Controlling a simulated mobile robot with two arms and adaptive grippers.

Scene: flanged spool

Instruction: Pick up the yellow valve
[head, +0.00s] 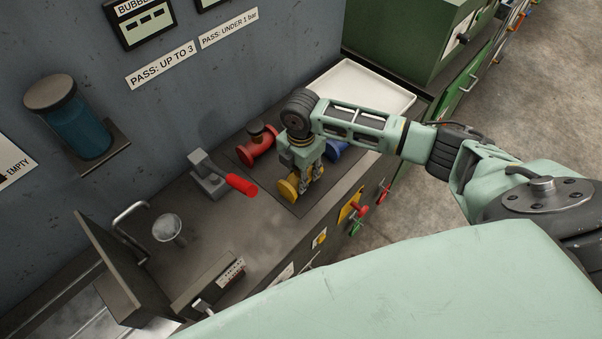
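The yellow valve (287,189) lies on a dark mat on the bench, in the middle of the head view. My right gripper (308,194) points down right at the valve and hides part of its body. Its round flange shows left of the fingers, and some yellow shows around them. I cannot tell whether the fingers are closed on the valve or only around it. The valve appears to be at mat level. My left gripper is not in view.
A red valve (257,147) is behind to the left and a blue valve (337,151) to the right, partly behind my arm. A clamp with a red handle (241,184) stands left. A white tray (355,86) lies empty at the back right. A wall borders the bench.

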